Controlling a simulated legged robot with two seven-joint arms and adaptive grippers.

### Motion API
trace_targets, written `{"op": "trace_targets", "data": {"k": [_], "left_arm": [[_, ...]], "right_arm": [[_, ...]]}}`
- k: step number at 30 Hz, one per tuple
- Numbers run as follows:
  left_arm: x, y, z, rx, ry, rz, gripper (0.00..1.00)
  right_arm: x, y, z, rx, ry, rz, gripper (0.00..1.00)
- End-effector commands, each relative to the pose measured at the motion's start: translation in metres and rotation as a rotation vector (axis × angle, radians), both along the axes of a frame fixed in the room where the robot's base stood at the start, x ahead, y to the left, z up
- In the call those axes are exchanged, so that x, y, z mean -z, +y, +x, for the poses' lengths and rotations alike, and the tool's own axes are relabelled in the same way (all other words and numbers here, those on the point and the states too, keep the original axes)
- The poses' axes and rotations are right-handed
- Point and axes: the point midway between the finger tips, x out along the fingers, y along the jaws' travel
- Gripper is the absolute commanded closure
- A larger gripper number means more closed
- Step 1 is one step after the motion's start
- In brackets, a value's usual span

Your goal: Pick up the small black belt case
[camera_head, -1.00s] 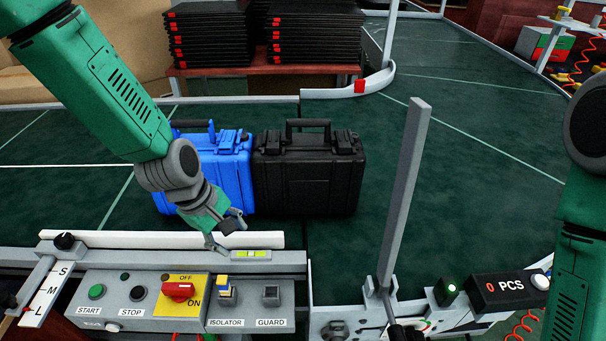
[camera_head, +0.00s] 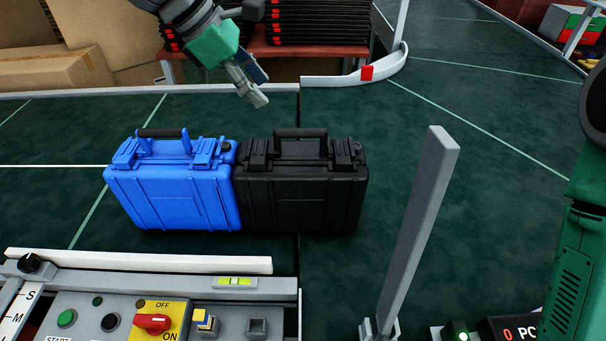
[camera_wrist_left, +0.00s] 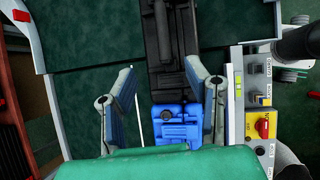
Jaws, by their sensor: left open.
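The black case (camera_head: 300,200) stands upright on the green conveyor, its handle up. A blue case (camera_head: 170,198) stands at its left side, touching or nearly touching it. My left gripper (camera_head: 254,86) is open and empty, raised above the cases, with its fingers pointing down. In the left wrist view the black case (camera_wrist_left: 170,45) lies beyond and between the spread fingers of my left gripper (camera_wrist_left: 160,75), and the blue case (camera_wrist_left: 178,122) is nearer the palm. My right arm shows at the right edge of the head view; its gripper is out of view.
A grey upright post (camera_head: 418,230) stands to the right of the black case. A control panel (camera_head: 125,318) and a white rail (camera_head: 160,262) run along the front. Stacked black trays (camera_head: 320,22) sit on a table behind. The belt at right is clear.

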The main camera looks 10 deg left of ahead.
Motion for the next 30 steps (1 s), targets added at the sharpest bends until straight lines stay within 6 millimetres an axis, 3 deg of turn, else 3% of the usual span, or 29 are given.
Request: {"op": "trace_targets", "data": {"k": [4, 12, 20, 30], "left_arm": [[0.014, -0.006, 0.003, 0.001, 0.003, -0.001, 0.57], [0.06, -0.026, 0.018, -0.001, 0.004, -0.006, 0.57], [0.076, -0.038, 0.022, 0.001, 0.001, -0.004, 0.57], [0.115, -0.063, 0.03, 0.0, 0.003, -0.002, 0.57]], "right_arm": [[0.001, 0.0, -0.001, 0.001, 0.001, 0.0, 1.0], [0.003, 0.0, -0.001, 0.001, 0.002, 0.0, 1.0], [0.003, 0.0, -0.001, 0.0, 0.002, 0.0, 1.0], [0.002, 0.0, -0.001, 0.001, 0.001, 0.0, 1.0]]}}
